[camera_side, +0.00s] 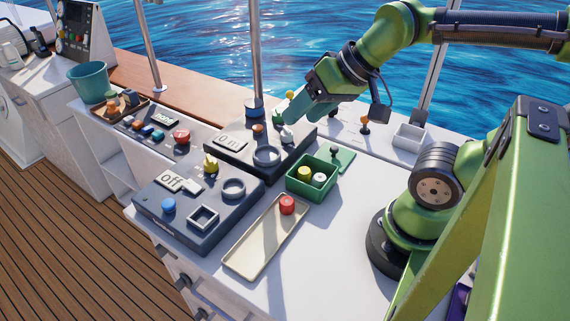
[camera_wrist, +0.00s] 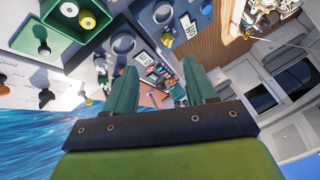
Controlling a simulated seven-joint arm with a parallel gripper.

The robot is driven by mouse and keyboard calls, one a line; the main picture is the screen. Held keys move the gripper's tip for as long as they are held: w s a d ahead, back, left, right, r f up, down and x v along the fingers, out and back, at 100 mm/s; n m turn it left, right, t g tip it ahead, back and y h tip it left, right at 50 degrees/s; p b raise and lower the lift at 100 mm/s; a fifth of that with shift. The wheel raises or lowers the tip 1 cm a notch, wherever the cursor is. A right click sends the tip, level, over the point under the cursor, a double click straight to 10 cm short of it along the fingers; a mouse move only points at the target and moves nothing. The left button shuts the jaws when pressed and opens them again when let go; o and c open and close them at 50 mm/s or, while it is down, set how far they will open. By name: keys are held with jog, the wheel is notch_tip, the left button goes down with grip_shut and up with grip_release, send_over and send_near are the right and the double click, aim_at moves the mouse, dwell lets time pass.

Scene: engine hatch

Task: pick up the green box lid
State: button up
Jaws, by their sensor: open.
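The green box lid (camera_side: 342,157) lies flat on the white counter with its dark knob (camera_side: 334,152) up, just behind and right of the open green box (camera_side: 309,188). The lid (camera_wrist: 60,53) also shows at the upper left of the wrist view, below the box there. The box holds a yellow-topped and a white-topped piece. My gripper (camera_side: 296,110) is open, its teal fingers above the "On" panel, left of and above the lid. In the wrist view nothing sits between the fingertips (camera_wrist: 157,78), and the lid is well left of them.
The dark "On" panel (camera_side: 235,150) and "Off" panel (camera_side: 160,218) carry knobs and rings. A beige tray (camera_side: 258,246) holds a red piece (camera_side: 287,204). A metal pole (camera_side: 255,60) rises left of my gripper.

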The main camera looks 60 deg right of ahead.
jog(key=w+d+f+m+g+h, duration=0.2)
jog(key=d+f+m, duration=0.1)
jog(key=d, duration=0.6)
jog(key=n+g, duration=0.4)
jog(key=n, duration=0.1)
send_over(335, 147)
jog(key=s, duration=0.2)
notch_tip(335, 147, down, 14)
jog(key=shift+w+a+f, duration=0.1)
jog(key=shift+w+f, duration=0.2)
jog(key=shift+f, duration=0.65)
jog(key=shift+w+d+f, duration=0.1)
jog(key=shift+w+f, duration=0.25)
jog(key=shift+f, duration=0.6)
jog(key=shift+w+a+f, duration=0.1)
jog(key=shift+w+f, duration=0.2)
jog(key=shift+f, duration=0.65)
grip_shut()
